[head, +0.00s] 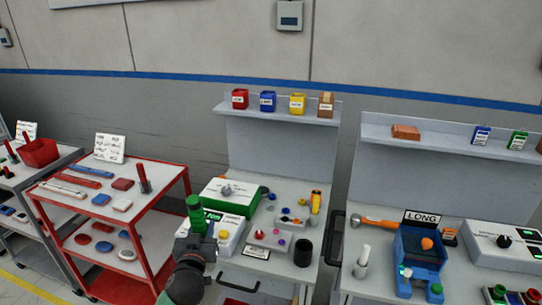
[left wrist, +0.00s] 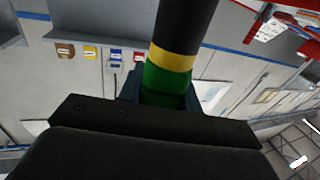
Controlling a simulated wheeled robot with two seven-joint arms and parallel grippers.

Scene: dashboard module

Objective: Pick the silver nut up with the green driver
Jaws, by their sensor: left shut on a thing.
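My left gripper (head: 195,238) is shut on the green driver (head: 194,208) and holds it up in front of the left part of the middle bench. In the left wrist view the driver shows a green section (left wrist: 166,84), a yellow band and a black end, running up out of the jaws. Its far tip is cut off there. I cannot pick out the silver nut for sure among the small parts on the bench. My right gripper is not in view.
The middle bench holds a green-and-white box (head: 232,198), a grey box with coloured knobs (head: 267,238) and a black cup (head: 303,252). A red cart (head: 150,213) stands left. The right bench carries a blue fixture (head: 420,262) and an orange-handled hammer (head: 375,222).

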